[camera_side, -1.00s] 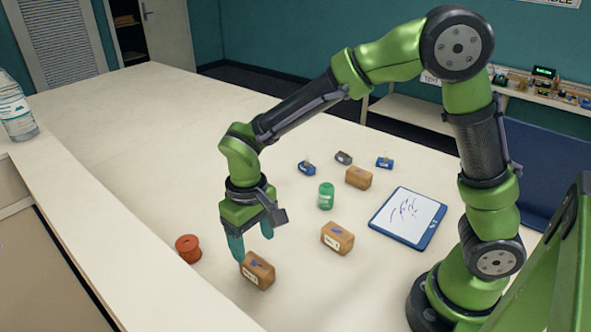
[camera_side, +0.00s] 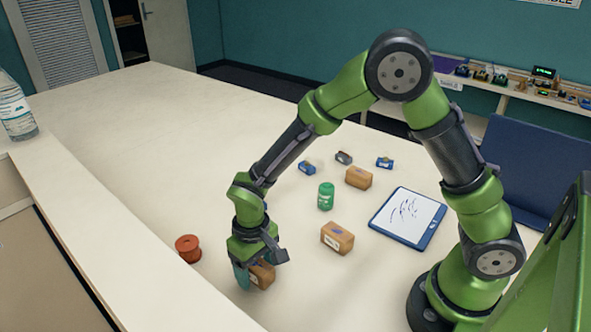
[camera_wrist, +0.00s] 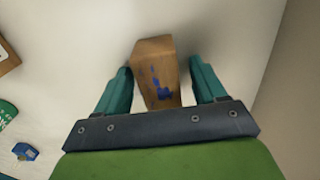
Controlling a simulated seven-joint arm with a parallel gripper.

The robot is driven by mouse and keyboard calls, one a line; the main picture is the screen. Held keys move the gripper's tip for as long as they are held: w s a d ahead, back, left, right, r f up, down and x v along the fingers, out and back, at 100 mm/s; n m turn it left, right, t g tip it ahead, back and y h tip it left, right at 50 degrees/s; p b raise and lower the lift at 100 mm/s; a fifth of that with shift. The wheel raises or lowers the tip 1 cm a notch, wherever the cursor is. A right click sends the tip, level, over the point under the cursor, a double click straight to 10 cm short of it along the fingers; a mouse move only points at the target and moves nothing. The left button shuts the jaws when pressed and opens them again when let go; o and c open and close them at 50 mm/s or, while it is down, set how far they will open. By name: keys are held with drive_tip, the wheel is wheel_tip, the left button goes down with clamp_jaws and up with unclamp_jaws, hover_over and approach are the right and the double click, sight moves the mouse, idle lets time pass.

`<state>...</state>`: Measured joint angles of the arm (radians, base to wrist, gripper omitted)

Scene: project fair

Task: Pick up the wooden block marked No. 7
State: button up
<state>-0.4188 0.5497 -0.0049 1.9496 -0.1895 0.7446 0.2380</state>
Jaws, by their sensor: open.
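Three wooden blocks with white labels are on the table. The nearest block (camera_side: 262,275) is at the lower middle in the side view, partly hidden by my gripper (camera_side: 255,277). In the wrist view this block (camera_wrist: 157,72) has a blue mark on top and lies between the two teal fingers of my open gripper (camera_wrist: 160,85), with a gap on each side. A second block (camera_side: 337,237) is to the right, and a third block (camera_side: 358,177) is farther back. The numbers on the labels are too small to read, so I cannot tell which is No. 7.
A red-orange spool (camera_side: 188,248) stands left of my gripper. A green can (camera_side: 326,196), a blue-framed tablet (camera_side: 408,217) and several small blue and grey items (camera_side: 307,167) lie behind and right. A bottle (camera_side: 15,107) stands on the left ledge. The table's left part is clear.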

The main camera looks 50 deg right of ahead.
drive_tip(key=c, duration=1.1)
drive_tip(key=shift+o, duration=0.2)
drive_tip(key=shift+r, duration=0.15)
